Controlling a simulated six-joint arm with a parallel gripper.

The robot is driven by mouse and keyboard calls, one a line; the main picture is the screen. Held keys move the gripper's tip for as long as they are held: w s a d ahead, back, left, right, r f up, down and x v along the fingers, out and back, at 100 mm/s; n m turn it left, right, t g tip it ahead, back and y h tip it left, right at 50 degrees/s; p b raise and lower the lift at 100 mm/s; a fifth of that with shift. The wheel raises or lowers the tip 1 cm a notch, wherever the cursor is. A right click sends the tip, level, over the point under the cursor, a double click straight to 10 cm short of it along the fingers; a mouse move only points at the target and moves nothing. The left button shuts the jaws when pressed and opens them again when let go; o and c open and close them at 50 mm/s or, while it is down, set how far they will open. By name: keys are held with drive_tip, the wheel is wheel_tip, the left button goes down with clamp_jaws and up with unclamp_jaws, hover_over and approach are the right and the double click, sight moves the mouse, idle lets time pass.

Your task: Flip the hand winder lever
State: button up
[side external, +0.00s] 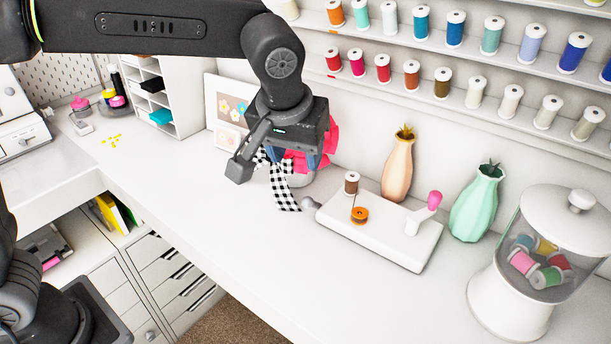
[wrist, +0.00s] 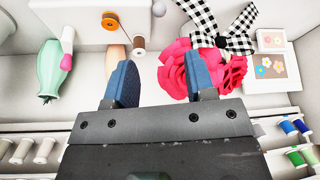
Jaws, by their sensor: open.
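The hand winder (side external: 385,240) is a white block on the desk, right of my gripper, also at the top of the wrist view (wrist: 75,12). Its lever (side external: 434,200) has a pink knob and stands up at the block's right end; the knob also shows in the wrist view (wrist: 67,38). An orange bobbin (side external: 359,215) and a brown spool (side external: 352,182) sit at its left end. My gripper (side external: 294,162) is open, its blue fingers apart and empty in the wrist view (wrist: 162,62). It hangs left of the winder, beside pink flowers, apart from the lever.
Pink flowers (wrist: 190,68) with a checkered ribbon (side external: 283,190) are by my gripper. A peach vase (side external: 397,170) and a green vase (side external: 476,205) stand behind the winder. A glass jar of spools (side external: 545,245) stands at right. Spool shelves (side external: 470,75) line the wall. The desk front is clear.

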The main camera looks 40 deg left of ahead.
sight(307, 198)
drive_tip(key=x, duration=1.3)
drive_tip(key=shift+w+f, duration=0.15)
drive_tip(key=shift+f, duration=0.2)
drive_tip(key=shift+c, duration=0.4)
